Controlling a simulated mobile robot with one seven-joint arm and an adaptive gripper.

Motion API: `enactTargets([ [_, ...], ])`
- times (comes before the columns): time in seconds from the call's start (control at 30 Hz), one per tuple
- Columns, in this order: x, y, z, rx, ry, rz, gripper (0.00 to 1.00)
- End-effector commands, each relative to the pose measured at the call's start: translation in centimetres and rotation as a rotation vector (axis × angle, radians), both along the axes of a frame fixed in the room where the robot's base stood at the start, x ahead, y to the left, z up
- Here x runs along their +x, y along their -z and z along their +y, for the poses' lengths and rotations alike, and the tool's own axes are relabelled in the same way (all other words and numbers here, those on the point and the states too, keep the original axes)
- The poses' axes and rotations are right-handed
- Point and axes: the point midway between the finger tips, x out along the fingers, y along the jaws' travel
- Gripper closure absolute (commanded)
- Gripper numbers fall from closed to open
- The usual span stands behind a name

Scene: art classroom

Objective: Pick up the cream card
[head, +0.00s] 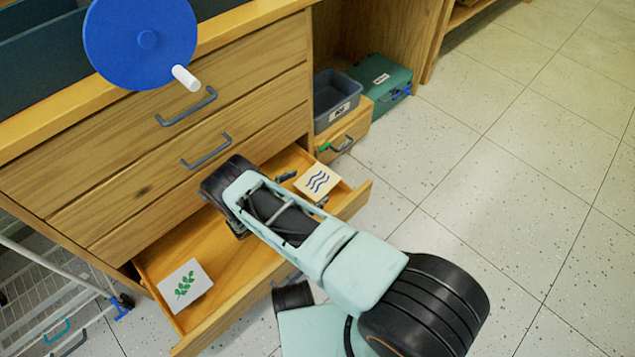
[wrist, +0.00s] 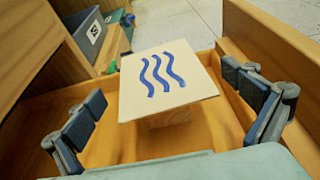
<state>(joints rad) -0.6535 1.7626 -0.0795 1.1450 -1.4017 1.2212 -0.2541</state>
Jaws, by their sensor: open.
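The cream card (head: 318,181) with several blue wavy lines is at the right end of an open wooden drawer (head: 240,262). In the wrist view the cream card (wrist: 168,80) lies ahead of my gripper (wrist: 166,115), centred between its two fingers. The fingers are spread wide and hold nothing. In the head view my arm reaches over the drawer, and most of my gripper is hidden behind the arm's links. A white card with a green leaf sprig (head: 185,285) lies at the drawer's left end.
Closed drawers with grey handles (head: 186,106) stand above the open one. A blue disc with a white peg (head: 141,42) is on top. A grey bin (head: 337,97) and a green box (head: 381,80) stand beyond the drawer. The speckled floor at right is clear.

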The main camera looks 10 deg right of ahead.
Motion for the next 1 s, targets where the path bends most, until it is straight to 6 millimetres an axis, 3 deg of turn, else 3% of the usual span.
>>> enactTargets([
  [0.2,1.8,1.0,-2.7,-0.001,0.004,0.0,0.0],
  [0.53,2.2,1.0,-3.2,-0.001,0.001,0.0,0.0],
  [0.83,2.2,1.0,-3.2,-0.001,0.001,0.0,0.33],
  [1.0,2.2,1.0,-3.2,-0.001,0.001,0.0,0.34],
])
